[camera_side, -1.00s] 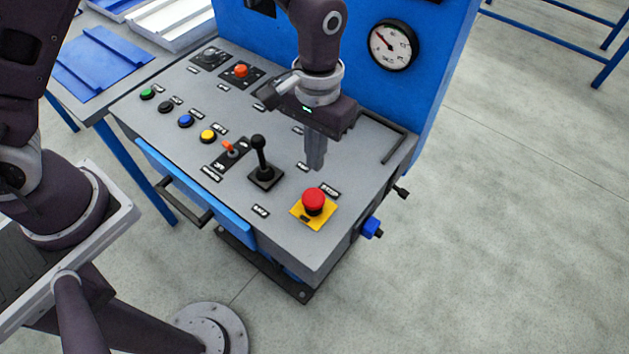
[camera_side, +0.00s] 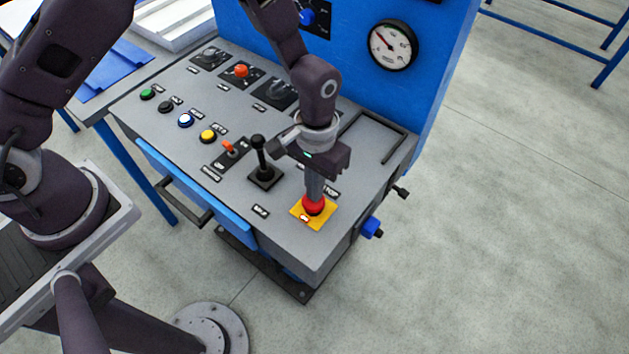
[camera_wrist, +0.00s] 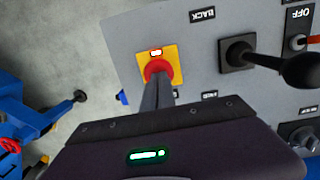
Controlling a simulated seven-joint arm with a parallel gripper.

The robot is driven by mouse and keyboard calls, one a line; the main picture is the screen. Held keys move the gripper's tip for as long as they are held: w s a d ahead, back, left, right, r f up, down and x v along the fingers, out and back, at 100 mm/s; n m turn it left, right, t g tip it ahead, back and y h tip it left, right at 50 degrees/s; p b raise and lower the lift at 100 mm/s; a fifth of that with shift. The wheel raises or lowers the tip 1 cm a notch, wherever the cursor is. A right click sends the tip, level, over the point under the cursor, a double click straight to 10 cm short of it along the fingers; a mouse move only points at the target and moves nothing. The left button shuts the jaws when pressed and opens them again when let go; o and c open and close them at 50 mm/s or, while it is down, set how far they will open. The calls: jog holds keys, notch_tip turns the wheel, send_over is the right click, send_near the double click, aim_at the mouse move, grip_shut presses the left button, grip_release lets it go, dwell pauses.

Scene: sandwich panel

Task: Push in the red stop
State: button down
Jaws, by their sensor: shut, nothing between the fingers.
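The red stop (camera_side: 312,208) is a mushroom button on a yellow square plate (camera_side: 326,217) near the front right corner of the grey panel. It also shows in the wrist view (camera_wrist: 155,66), partly covered by my fingers. My gripper (camera_side: 315,196) is shut and empty, pointing down, with its fingertips on top of the red stop. In the wrist view the shut fingers (camera_wrist: 157,86) reach to the button. The red head looks low against its plate. A small indicator on the plate (camera_side: 304,217) is lit.
A black joystick (camera_side: 260,155) stands just left of my gripper. An orange toggle (camera_side: 229,148) and yellow, blue, black and green buttons run to the left. A blue upright panel with a gauge (camera_side: 390,45) rises behind. A blue knob (camera_side: 371,227) sticks out at the right side.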

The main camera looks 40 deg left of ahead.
jog(key=shift+s+f, duration=0.15)
jog(key=shift+f, duration=0.55)
jog(key=shift+r, duration=0.45)
notch_tip(320, 180, up, 14)
jog(key=w, duration=0.1)
jog(key=shift+w+a, duration=0.3)
jog(key=shift+a, duration=0.05)
jog(key=shift+r, duration=0.2)
